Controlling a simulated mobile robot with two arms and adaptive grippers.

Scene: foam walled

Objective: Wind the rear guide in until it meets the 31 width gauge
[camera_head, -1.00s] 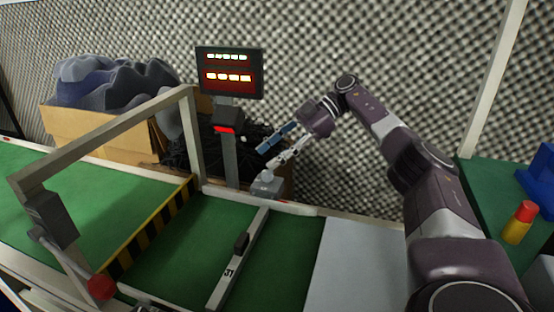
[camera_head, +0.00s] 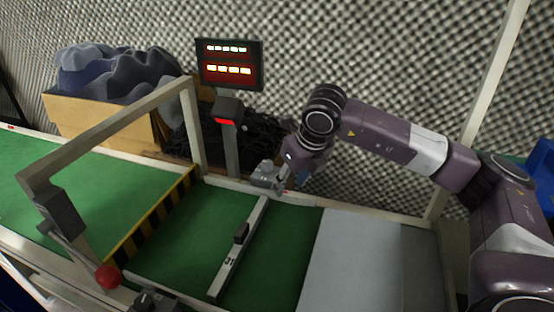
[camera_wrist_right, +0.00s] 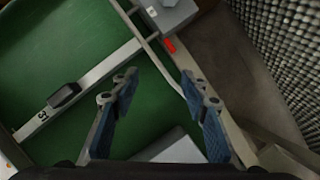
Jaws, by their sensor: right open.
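The width gauge (camera_head: 238,250) is a pale bar marked 31 with a dark handle, lying across the green belt; it also shows in the wrist view (camera_wrist_right: 95,75). A grey housing (camera_head: 265,174) stands behind the rail, also in the wrist view (camera_wrist_right: 172,14). My right gripper (camera_wrist_right: 158,84) is open and empty, above the rear edge, right of the housing.
A post with a lit display (camera_head: 229,64) stands behind the belt. A pale plate (camera_head: 345,260) lies right of the gauge.

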